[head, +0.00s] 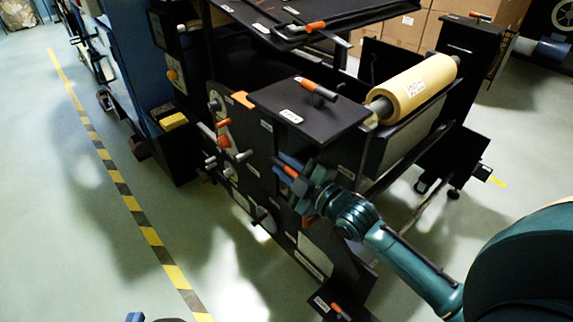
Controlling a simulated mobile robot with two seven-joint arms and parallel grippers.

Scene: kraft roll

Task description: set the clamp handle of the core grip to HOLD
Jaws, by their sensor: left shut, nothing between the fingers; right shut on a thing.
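My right gripper (291,169) reaches in from the lower right to the front side panel of the black machine. It is shut on an orange-tipped handle there, which I take to be the clamp handle (290,172); the fingers cover much of it. Its label and the HOLD mark are too small to read. The kraft roll (421,88) lies on its shaft behind the black top plate. Of my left gripper (136,317) only a small blue tip shows at the bottom edge, away from the machine. It is shut and empty.
Several other orange-tipped handles and knobs sit close by, on the side panel (224,140), on the top plate (316,88) and low at the front (338,310). A yellow-black floor stripe (140,217) runs down the left. The pale floor beside it is clear.

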